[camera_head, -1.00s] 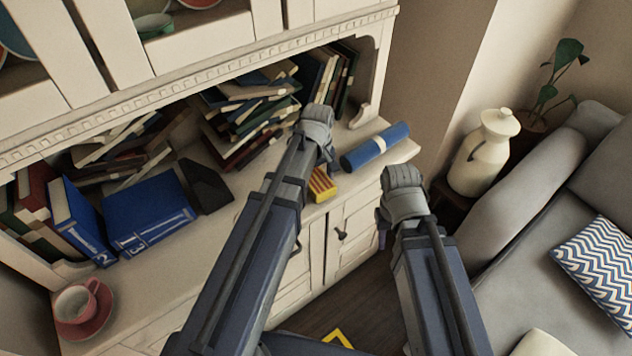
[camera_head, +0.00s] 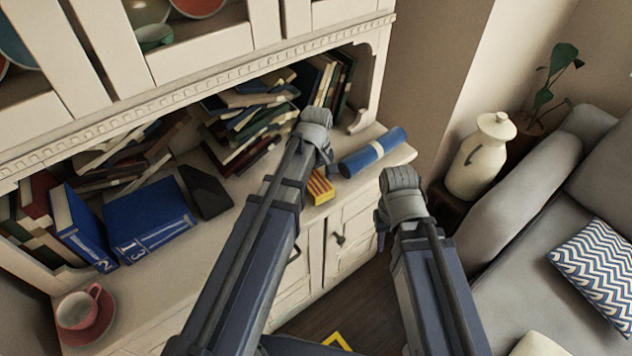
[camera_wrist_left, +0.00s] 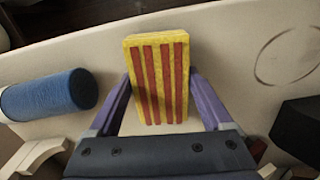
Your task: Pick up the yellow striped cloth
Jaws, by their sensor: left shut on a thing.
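The yellow striped cloth (camera_head: 320,188), a folded block with red stripes, is by the front edge of the cabinet's counter. In the left wrist view the cloth (camera_wrist_left: 158,80) sits between the two purple fingers of my left gripper (camera_head: 325,160), which is shut on it. I cannot tell whether the cloth touches the counter. In the head view the wrist hides the fingertips and part of the cloth. My right gripper (camera_head: 382,225) hangs in front of the cabinet, apart from the cloth; its fingers are mostly hidden.
A blue roll with a pale band (camera_head: 373,152) lies right of the cloth. A dark wedge-shaped object (camera_head: 206,192), blue books (camera_head: 150,218) and a pink cup (camera_head: 80,308) stand to the left. A white jug (camera_head: 482,160) and grey sofa are at right.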

